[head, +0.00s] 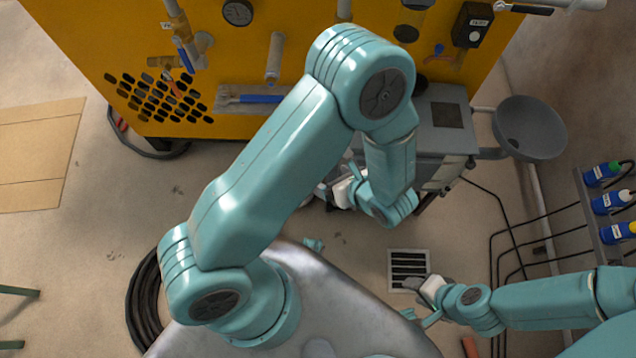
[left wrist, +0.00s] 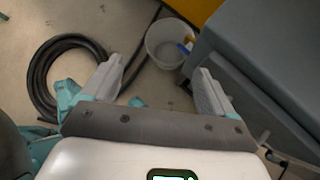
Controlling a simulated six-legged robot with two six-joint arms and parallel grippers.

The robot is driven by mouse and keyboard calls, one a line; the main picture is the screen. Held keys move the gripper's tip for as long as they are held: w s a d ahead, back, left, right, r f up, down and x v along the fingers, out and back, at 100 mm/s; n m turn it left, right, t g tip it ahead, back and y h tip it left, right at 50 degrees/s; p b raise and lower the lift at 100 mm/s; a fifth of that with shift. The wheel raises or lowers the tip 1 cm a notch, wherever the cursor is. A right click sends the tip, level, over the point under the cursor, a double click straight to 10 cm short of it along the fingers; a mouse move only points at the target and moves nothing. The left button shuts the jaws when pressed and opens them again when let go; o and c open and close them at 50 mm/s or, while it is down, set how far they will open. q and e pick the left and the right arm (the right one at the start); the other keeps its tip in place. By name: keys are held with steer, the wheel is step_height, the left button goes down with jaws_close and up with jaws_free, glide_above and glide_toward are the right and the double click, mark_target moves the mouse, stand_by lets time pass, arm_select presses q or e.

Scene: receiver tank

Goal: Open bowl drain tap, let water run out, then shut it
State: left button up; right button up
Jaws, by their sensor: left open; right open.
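In the left wrist view a small brass-yellow fitting with a blue part (left wrist: 187,46), perhaps the bowl drain tap, shows over a pale round bucket (left wrist: 153,46). Its lever position and any water are too small to tell. My left gripper (left wrist: 158,68) is open and empty, its fingers apart in front of the bucket, not touching the blue part. In the head view my left gripper (head: 325,192) is partly hidden by my own arm, beside a grey cabinet. My right gripper (head: 420,288) is open and empty, near the floor drain grate.
A yellow panel (head: 110,55) with a gauge (head: 237,12) and several valves stands at the back. The grey cabinet (head: 440,120) and a grey dish (head: 530,128) are to the right. A black hose coil (left wrist: 62,75) and a drain grate (head: 408,268) lie on the floor.

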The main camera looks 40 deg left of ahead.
arm_select(q)
steer(key=s+f+n+g+h, duration=0.2)
steer(key=s+f+n+g, duration=0.1)
steer(key=s, duration=0.4)
steer(key=shift+d+n+g+h, duration=0.3)
steer(key=shift+g, duration=0.3)
steer(key=shift+w, duration=0.1)
